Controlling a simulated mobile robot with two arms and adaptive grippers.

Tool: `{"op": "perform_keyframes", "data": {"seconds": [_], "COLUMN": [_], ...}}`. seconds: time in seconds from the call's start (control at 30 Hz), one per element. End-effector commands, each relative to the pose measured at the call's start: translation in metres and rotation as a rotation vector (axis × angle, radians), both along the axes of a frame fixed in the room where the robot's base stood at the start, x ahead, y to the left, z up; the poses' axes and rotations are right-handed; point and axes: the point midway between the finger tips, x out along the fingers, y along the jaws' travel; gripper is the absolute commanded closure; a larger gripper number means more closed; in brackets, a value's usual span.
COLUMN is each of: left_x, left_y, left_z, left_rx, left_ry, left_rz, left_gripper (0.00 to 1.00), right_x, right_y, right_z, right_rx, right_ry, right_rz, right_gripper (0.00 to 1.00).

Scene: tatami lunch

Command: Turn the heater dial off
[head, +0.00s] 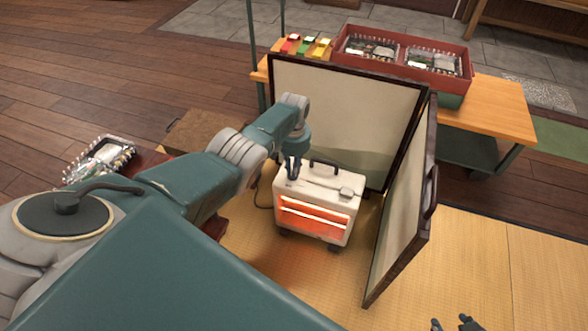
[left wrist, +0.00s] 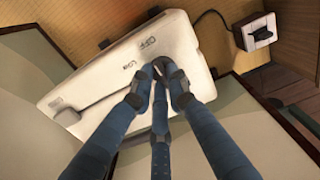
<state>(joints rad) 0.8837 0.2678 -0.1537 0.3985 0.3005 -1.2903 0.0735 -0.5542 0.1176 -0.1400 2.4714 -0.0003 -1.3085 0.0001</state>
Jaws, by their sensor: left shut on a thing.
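The heater (head: 318,207) is a cream box with a black top handle, standing on the tatami with its front bars glowing orange. My left gripper (head: 293,170) reaches down to the left end of its top. In the left wrist view, the fingers of my left gripper (left wrist: 160,72) are closed together at the top face of the heater (left wrist: 100,70), beside printed labels, one reading OFF. They are shut on the heater dial, which they mostly hide; its pointing direction cannot be told. My right gripper (head: 458,323) shows only spread dark fingertips at the bottom edge, empty.
A folding screen (head: 345,120) stands behind and to the right of the heater, close to it. A bench (head: 500,108) behind holds a red crate (head: 455,84). A white socket block (left wrist: 258,33) takes a black cord. Open tatami (head: 480,250) lies right.

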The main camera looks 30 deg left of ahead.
Motion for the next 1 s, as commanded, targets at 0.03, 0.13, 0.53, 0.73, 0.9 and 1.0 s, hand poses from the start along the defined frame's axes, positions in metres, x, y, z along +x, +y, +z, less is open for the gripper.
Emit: {"op": "perform_keyframes", "data": {"seconds": [0.03,0.13,0.53,0.73,0.9,1.0], "left_x": [0.0002,0.0001,0.0002,0.0003,0.0001,0.0], "left_y": [-0.0004,-0.0004,-0.0004,-0.0002,-0.0002,-0.0001], "left_z": [0.0003,0.0002,0.0001,0.0001,0.0001,0.0001], "left_rx": [-0.001,-0.001,0.0,0.0,0.0,0.0], "left_ry": [-0.001,-0.001,-0.001,-0.001,-0.001,-0.001], "left_rz": [-0.013,-0.033,-0.051,-0.05,-0.049,-0.049], "left_gripper": [1.0,1.0,1.0,0.67,0.66,0.66], "right_x": [-0.0007,-0.0018,-0.0036,-0.0034,-0.0034,-0.0041], "right_y": [-0.0003,-0.0007,-0.0014,-0.0015,-0.0016,-0.0015], "right_z": [0.0,-0.0006,-0.0016,-0.0015,-0.0015,-0.0023], "right_rx": [-0.001,-0.002,-0.004,-0.003,-0.004,-0.004], "right_ry": [0.003,0.008,0.016,0.015,0.014,0.016], "right_rz": [0.0,-0.001,-0.001,-0.002,-0.002,-0.001], "right_gripper": [0.6,0.6,0.6,0.6,0.6,0.6]}}
